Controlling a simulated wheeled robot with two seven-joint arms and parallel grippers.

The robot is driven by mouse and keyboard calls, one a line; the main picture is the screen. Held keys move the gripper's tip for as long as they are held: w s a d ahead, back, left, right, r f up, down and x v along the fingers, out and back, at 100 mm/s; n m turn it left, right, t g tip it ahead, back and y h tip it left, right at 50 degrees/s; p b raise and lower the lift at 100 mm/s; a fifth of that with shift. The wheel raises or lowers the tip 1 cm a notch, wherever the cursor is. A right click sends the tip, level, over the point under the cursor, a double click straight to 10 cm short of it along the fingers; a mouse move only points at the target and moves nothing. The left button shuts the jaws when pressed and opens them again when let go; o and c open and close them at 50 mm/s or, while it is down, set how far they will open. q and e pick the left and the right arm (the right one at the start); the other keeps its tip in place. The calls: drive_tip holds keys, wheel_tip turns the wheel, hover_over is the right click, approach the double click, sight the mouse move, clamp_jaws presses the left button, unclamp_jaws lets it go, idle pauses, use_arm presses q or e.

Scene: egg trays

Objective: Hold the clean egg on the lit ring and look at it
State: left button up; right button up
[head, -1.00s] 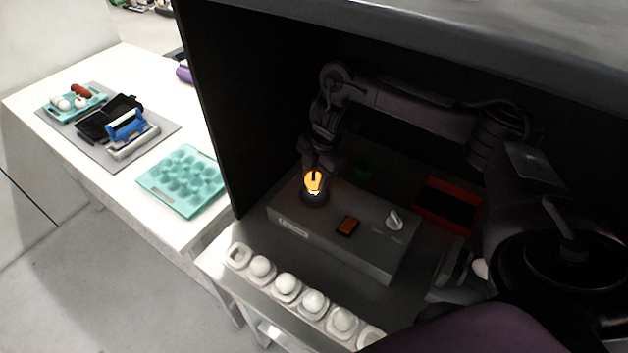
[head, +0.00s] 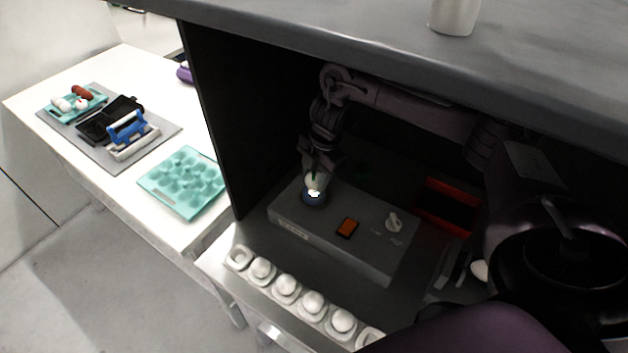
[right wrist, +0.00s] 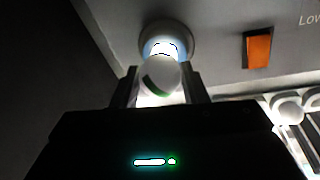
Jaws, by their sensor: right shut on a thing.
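My right gripper (head: 316,172) is inside the dark booth, shut on a white egg (head: 313,183). The egg is right above the lit ring (head: 314,198) on the grey lamp box. In the right wrist view the egg (right wrist: 160,77) sits between my right gripper's fingers (right wrist: 162,90), with a green mark or reflection on its side. The ring (right wrist: 166,42) shines white-blue beyond it. The egg does not glow through, and bright light shows between egg and ring. I cannot tell whether they touch. My left gripper is not in view.
A row of cups with white eggs (head: 286,287) lines the front. A turquoise egg tray (head: 184,181) lies on the left table.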

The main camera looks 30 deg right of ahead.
sight(311, 173)
drive_tip(key=shift+r+p, duration=2.6)
drive_tip(key=shift+r, duration=0.5)
